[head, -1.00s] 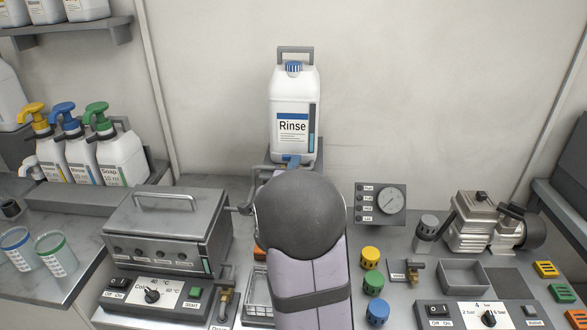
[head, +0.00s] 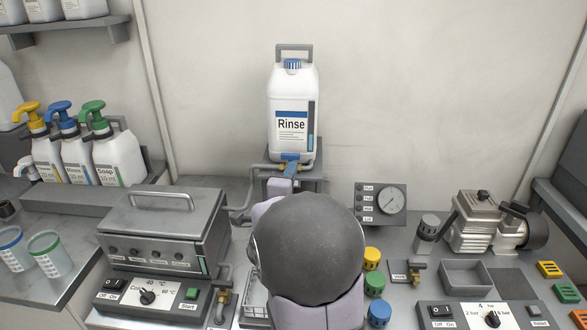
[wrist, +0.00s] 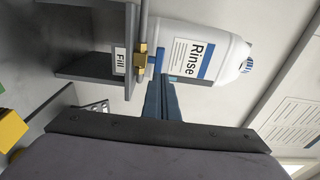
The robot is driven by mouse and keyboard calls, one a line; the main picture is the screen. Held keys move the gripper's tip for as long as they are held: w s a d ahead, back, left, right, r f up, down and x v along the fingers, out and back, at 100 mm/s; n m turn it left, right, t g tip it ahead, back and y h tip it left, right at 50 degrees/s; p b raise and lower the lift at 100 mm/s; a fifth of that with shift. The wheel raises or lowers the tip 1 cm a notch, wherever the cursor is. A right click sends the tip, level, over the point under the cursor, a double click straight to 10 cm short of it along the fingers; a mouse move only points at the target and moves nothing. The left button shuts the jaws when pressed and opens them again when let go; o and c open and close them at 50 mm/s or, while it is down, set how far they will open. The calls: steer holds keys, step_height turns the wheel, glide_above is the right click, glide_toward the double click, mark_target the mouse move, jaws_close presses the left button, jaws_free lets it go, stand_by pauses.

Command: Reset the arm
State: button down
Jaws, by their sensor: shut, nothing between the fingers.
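My gripper (wrist: 160,82) shows in the wrist view as two dark blue fingers, shut together with nothing between them. The fingertips appear close to the blue tap handle under the white Rinse jug (wrist: 205,55) in that view; I cannot tell whether they touch. In the head view the Rinse jug (head: 292,110) stands upright on its raised stand at the back wall.
A lidded grey heated box (head: 165,235) stands left of my arm. Yellow, green and blue knobs (head: 374,284) are close to its right. A gauge panel (head: 381,205) and a compressor (head: 485,222) stand further right. Pump bottles (head: 80,150) stand at the left.

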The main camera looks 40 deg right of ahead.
steer(key=v, duration=0.3)
steer(key=a+f+n+g+y+p, duration=0.1)
steer(key=a+f+n+y+p, duration=0.15)
steer(key=a+n+y, duration=0.35)
steer(key=a+f+n+g+y+p, duration=0.1)
steer(key=a+f+n+y+p, duration=0.1)
steer(key=a+f+n, duration=0.35)
steer(key=a+f+n+g+y+p, duration=0.15)
steer(key=a+n+y, duration=0.25)
steer(key=a, duration=0.5)
steer(key=s+a+f+n+g+y+p, duration=0.1)
steer(key=s+a+n+g, duration=0.3)
steer(key=s, duration=0.5)
steer(key=s+a+f+n+g+p, duration=0.1)
steer(key=s+a+n+g+p, duration=0.2)
steer(key=s+n, duration=0.5)
steer(key=shift+s+a+g+y+p, duration=0.4)
steer(key=shift+s+a+g, duration=0.15)
steer(key=shift+s, duration=0.1)
